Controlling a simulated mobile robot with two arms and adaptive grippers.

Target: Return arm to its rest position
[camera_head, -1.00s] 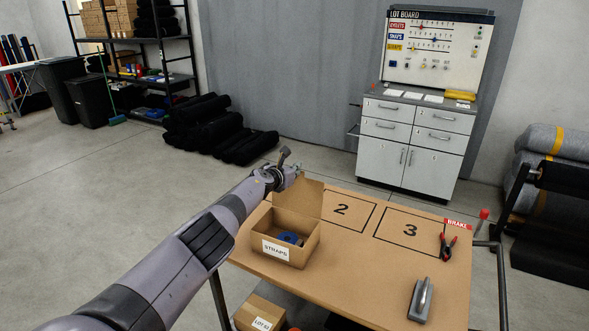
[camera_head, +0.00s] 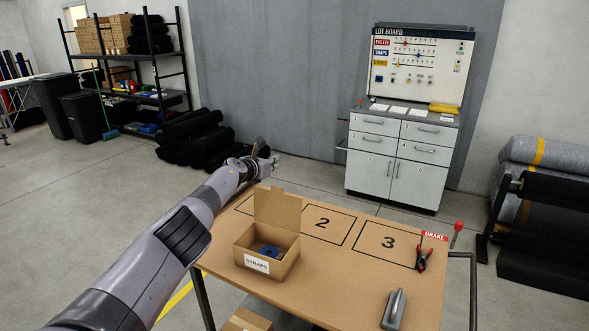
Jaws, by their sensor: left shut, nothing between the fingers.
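My left arm comes in from the lower left and reaches over the table's far left edge. My left gripper (camera_head: 274,160) is at its far end, small in the view, shut and empty. It is above and behind the open STRAPS box (camera_head: 283,266), apart from it. A blue item (camera_head: 267,252) lies inside the box. The box stands on the brown worktable (camera_head: 330,278), left of the marked squares 2 and 3. My right gripper is not in view.
A red-handled clamp (camera_head: 422,257), a grey metal tool (camera_head: 394,309) and a red BRAKE lever (camera_head: 457,230) are at the table's right side. A cabinet (camera_head: 400,170) stands behind. Black rolls (camera_head: 190,140) lie on the floor. A carton (camera_head: 247,320) sits below the table.

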